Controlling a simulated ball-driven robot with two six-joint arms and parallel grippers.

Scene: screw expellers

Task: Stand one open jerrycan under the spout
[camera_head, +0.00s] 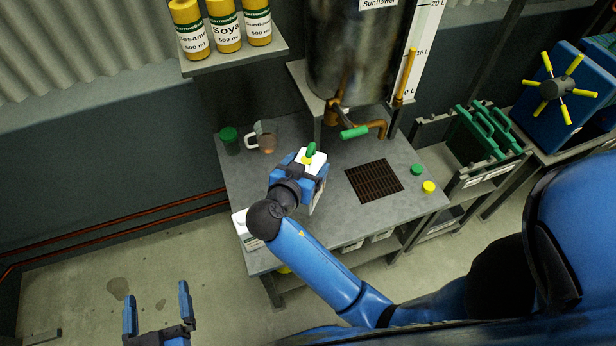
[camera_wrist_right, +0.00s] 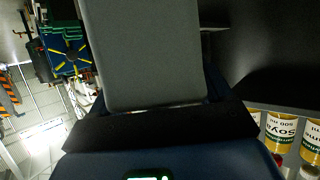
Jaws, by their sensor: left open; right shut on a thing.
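In the head view my right gripper (camera_head: 299,176) is shut on a white jerrycan (camera_head: 310,166) over the middle of the steel table. In the right wrist view a pale, flat-sided body, likely this jerrycan (camera_wrist_right: 142,55), fills the space before the jaws. The brown spout (camera_head: 382,127) with a green lever (camera_head: 354,132) hangs below the tank, right of the jerrycan. A dark grate (camera_head: 374,181) lies below the spout, bare. My left gripper (camera_head: 158,312) is open and empty over the floor.
Another white container (camera_head: 243,226) stands at the table's left edge, partly hidden by my arm. A green cap (camera_head: 417,169) and a yellow cap (camera_head: 429,187) lie right of the grate. A jug (camera_head: 264,139) and a green-topped item (camera_head: 229,136) stand at the back left.

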